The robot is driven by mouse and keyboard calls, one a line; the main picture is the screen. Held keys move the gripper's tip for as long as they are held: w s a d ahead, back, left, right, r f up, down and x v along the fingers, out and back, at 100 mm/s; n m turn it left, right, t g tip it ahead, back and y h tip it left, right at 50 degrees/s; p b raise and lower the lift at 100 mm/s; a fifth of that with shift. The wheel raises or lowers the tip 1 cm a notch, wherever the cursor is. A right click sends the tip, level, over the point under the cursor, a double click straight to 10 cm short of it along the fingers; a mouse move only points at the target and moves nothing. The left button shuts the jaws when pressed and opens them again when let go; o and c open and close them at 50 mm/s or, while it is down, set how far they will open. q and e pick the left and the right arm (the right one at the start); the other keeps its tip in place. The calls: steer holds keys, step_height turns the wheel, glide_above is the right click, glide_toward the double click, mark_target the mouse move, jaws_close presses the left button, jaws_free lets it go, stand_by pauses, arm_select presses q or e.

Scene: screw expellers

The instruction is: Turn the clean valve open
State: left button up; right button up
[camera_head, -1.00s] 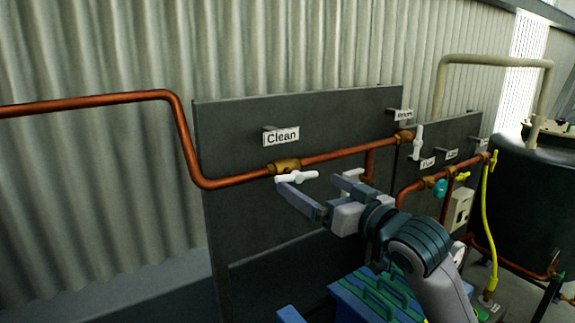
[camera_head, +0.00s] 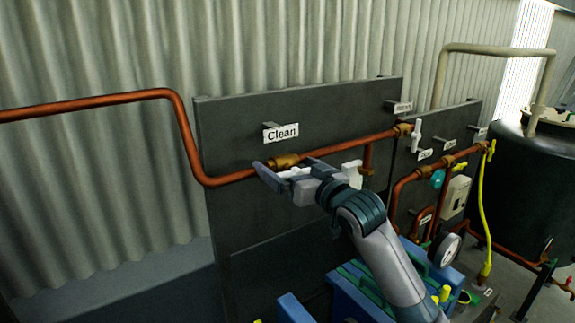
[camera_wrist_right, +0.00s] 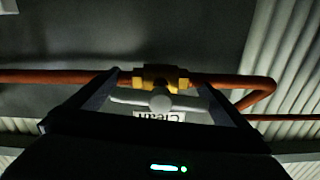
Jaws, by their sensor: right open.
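The clean valve has a brass body (camera_head: 285,161) on the copper pipe, under the white "Clean" label (camera_head: 281,132). Its white handle (camera_head: 294,172) lies roughly along the pipe and is partly hidden by my right gripper (camera_head: 287,167). In the right wrist view, the brass body (camera_wrist_right: 161,76) is just ahead, with the white handle (camera_wrist_right: 160,101) lying across between the two open fingers of the right gripper (camera_wrist_right: 158,84). The fingers stand one near each handle end. I cannot tell whether they touch it. My left gripper is not in view.
A grey panel (camera_head: 230,130) stands close behind the pipe. Another white valve handle (camera_head: 417,135) is to the right, near the "Return" label. A dark tank (camera_head: 525,180) and yellow hose (camera_head: 481,220) are at the right. Blue and green equipment (camera_head: 345,290) sits below my arm.

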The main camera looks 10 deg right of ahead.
steer(key=c, duration=0.9)
steer(key=shift+n, duration=0.7)
steer(key=o, duration=0.9)
steer(key=shift+s, duration=0.1)
